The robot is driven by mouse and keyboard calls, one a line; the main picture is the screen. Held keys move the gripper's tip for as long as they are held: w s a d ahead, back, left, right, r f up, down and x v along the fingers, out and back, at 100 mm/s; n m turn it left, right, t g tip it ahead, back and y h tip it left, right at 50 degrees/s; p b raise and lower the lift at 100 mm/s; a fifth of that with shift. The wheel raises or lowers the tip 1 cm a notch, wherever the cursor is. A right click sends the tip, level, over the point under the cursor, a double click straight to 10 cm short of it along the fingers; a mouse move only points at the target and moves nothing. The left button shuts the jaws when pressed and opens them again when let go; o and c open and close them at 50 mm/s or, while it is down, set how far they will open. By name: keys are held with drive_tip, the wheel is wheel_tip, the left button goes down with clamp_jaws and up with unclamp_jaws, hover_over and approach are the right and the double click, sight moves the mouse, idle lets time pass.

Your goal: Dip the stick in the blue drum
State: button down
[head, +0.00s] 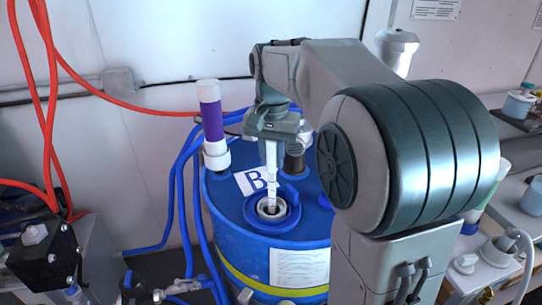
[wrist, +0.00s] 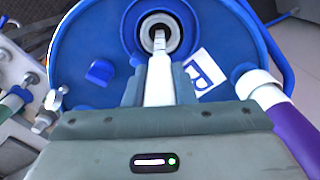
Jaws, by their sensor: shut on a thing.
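The blue drum (head: 235,222) stands in the middle of the head view, with a yellow band and a white label. Its top (wrist: 100,45) fills much of the wrist view. A round white-rimmed opening (head: 271,208) is set in a blue collar on top. My gripper (head: 271,138) is above the drum, shut on a white stick (head: 271,170). The stick points down, and its lower end is at the opening. In the wrist view the stick (wrist: 159,75) reaches from between the fingers (wrist: 158,85) into the opening (wrist: 158,32). How deep the tip sits is hidden.
A purple and white tube (head: 211,122) stands at the drum's back left. A card marked B (head: 252,180) lies on the drum top. Blue hoses (head: 187,200) run left of the drum. A black box (head: 45,255) is at lower left. Cups and bottles stand on a right-hand counter (head: 515,215).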

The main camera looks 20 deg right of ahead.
wheel_tip(320, 180, up, 20)
drive_tip(key=p, duration=1.6)
drive_tip(key=shift+r, duration=0.15)
drive_tip(key=shift+a, duration=0.1)
